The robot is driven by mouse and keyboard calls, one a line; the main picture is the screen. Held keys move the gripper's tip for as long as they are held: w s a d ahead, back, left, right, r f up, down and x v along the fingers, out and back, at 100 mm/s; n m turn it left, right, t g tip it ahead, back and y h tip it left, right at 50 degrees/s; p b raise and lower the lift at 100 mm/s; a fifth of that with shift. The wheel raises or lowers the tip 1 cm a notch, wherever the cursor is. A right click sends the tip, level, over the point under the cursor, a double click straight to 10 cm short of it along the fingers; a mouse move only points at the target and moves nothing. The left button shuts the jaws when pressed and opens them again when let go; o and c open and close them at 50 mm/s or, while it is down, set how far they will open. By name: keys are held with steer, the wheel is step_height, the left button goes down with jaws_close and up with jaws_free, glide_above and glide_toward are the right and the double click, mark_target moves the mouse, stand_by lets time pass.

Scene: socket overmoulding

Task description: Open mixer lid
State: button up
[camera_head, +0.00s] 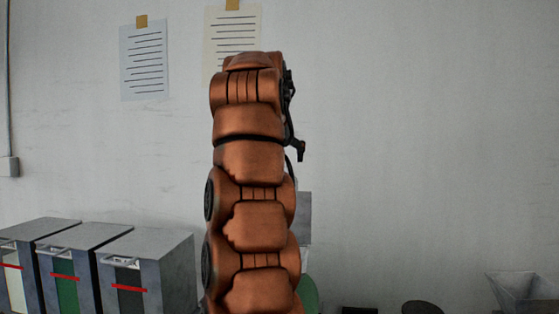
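My orange arm stands upright in the middle of the head view and hides much of what is behind it. A dark part with a small hooked tip, perhaps part of my gripper (299,150), shows at the arm's upper right side. Its fingers cannot be made out, and nothing is seen held. No mixer or lid can be clearly made out. A grey upright piece (305,215) and a green rounded piece (309,294) show partly behind the arm's right side; I cannot tell what they belong to.
Three grey metal boxes (145,260) with red marks stand at the lower left. A clear flared container (525,290), a dark round thing (422,307) and a dark low thing (358,310) show along the lower right edge. Paper sheets (145,70) hang on the wall.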

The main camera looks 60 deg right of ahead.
steer(key=shift+s+a+r, duration=0.1)
steer(key=shift+a+r, duration=0.2)
steer(key=shift+a, duration=0.05)
stand_by(0.6)
steer(key=w+a+f+n+y, duration=0.4)
steer(key=w+a+f+n, duration=0.3)
steer(key=a+f, duration=0.5)
steer(key=a+f+n+g+y, duration=0.1)
steer(key=a+f+n+y, duration=0.1)
steer(key=a+f, duration=0.95)
steer(key=s+a+f+n+g+y, duration=0.1)
steer(key=s+a+f+n+g, duration=0.1)
steer(key=s+a+f, duration=0.7)
steer(key=s+a+f+n+g+y, duration=0.2)
steer(key=s+a+f, duration=0.8)
steer(key=s+f, duration=0.5)
steer(key=shift+s+f+g+b, duration=0.3)
steer(key=shift+f+g, duration=0.2)
steer(key=shift+g, duration=0.1)
steer(key=shift+c, duration=0.3)
